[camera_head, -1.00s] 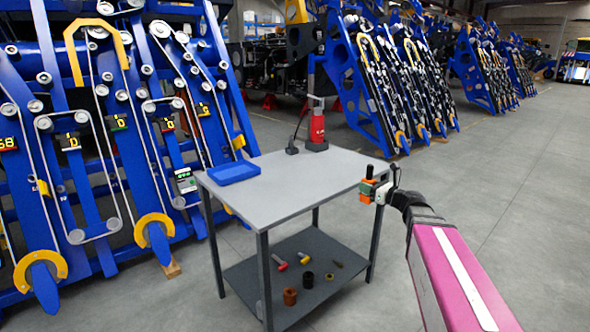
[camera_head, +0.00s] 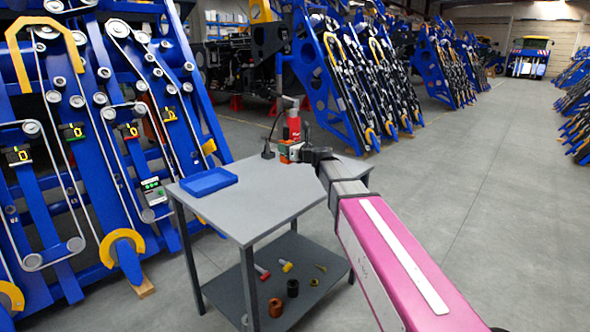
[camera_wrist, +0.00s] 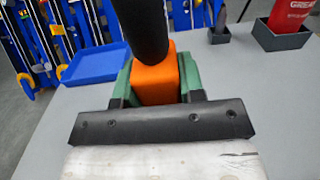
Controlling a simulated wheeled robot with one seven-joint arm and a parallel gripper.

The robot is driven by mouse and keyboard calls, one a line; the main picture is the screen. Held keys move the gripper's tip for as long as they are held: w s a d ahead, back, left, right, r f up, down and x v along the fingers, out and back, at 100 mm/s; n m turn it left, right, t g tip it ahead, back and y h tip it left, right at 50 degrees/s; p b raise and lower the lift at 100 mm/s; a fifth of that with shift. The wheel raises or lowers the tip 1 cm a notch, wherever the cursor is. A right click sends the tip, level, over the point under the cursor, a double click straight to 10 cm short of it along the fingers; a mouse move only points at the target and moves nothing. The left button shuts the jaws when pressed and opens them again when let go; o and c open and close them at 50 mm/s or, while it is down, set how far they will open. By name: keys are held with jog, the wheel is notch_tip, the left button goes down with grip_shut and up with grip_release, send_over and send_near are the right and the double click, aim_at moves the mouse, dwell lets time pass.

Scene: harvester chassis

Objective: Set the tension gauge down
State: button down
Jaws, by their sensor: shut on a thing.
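The tension gauge (camera_wrist: 157,82) shows in the wrist view as an orange block with a thick black cylinder rising from it. My gripper (camera_head: 290,151) is shut on the orange block, with a green finger on each side. In the head view it is over the far part of the grey table (camera_head: 242,216), in front of the red tool, and the gauge is small and hard to make out. In the wrist view a grey tabletop (camera_wrist: 45,128) lies below. I cannot tell the exact gap between gauge and table.
A blue tray (camera_head: 208,182) lies on the table's left side. The lower shelf (camera_head: 262,268) holds several small parts. The tabletop's front middle is clear.

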jog(key=shift+w+d+f, duration=0.8)
jog(key=shift+d+f, duration=0.4)
jog(key=shift+f, duration=0.35)
jog(key=shift+w+d+f, duration=0.8)
jog(key=shift+d+f, duration=0.45)
jog(key=shift+f, duration=0.3)
jog(key=shift+w+d+f, duration=0.8)
jog(key=shift+d+f, duration=0.4)
jog(key=shift+f, duration=0.35)
jog(key=shift+f, duration=0.1)
jog(key=c, duration=0.7)
grip_release()
jog(key=v, duration=1.2)
